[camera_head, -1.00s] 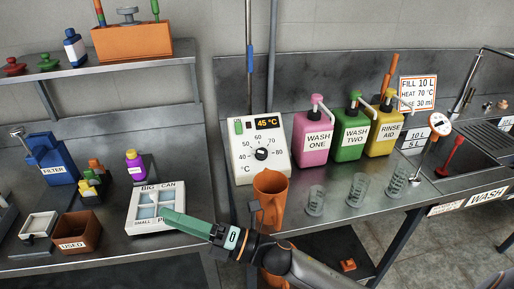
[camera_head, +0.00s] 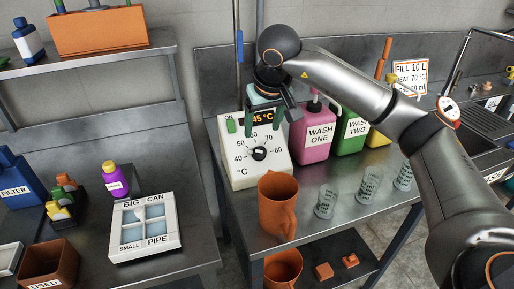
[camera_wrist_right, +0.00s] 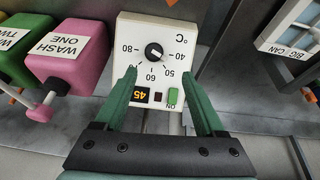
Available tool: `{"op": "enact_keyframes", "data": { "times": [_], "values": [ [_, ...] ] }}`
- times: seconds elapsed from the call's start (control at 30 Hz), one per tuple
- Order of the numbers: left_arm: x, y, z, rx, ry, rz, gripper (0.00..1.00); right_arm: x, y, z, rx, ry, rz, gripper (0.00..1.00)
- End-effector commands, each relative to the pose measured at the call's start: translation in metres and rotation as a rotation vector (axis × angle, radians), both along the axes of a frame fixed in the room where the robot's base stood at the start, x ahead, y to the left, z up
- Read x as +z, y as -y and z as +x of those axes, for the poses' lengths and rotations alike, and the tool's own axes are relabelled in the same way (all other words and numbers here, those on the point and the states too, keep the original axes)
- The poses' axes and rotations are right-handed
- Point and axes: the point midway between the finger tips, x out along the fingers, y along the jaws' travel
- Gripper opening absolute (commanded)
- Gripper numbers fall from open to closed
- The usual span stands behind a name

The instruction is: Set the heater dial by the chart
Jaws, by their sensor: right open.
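The white heater box (camera_head: 233,175) stands at the back of the steel bench; its black dial (camera_head: 259,153) sits among marks from 40 to 80. Its display (camera_head: 263,117) reads 45 °C. My right gripper (camera_head: 263,129) is open and empty, its green fingers pointing down over the heater's face. In the right wrist view, the fingertips (camera_wrist_right: 159,75) lie either side of the face, apart from the dial (camera_wrist_right: 154,51). A green ON switch (camera_wrist_right: 173,96) is beside the display. My left gripper is out of view.
The pink WASH ONE bottle (camera_head: 315,143) stands close right of the heater. An orange jug (camera_head: 272,214) stands in front, with clear measuring cups (camera_head: 327,202) to its right. A white sorting tray (camera_head: 173,246) is on the left bench.

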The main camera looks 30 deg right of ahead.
Motion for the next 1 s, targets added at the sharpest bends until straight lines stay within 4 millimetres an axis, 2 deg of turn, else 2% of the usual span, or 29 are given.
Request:
{"op": "enact_keyframes", "data": {
  "times": [0.07,0.17,0.5,0.7,1.0],
  "values": [
    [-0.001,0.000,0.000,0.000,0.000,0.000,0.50,0.002,0.009,0.000,-0.002,0.003,-0.031,0.72],
    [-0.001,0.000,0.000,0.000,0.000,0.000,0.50,-0.005,0.012,0.003,-0.002,0.002,-0.039,0.72],
    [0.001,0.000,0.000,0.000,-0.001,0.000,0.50,-0.067,0.020,0.027,-0.001,-0.001,-0.035,0.72],
    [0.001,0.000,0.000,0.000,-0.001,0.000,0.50,-0.096,0.023,0.039,-0.001,0.002,-0.033,0.72],
    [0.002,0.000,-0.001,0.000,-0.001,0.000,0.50,-0.110,0.025,0.045,0.001,0.004,-0.033,0.72]
  ]
}}
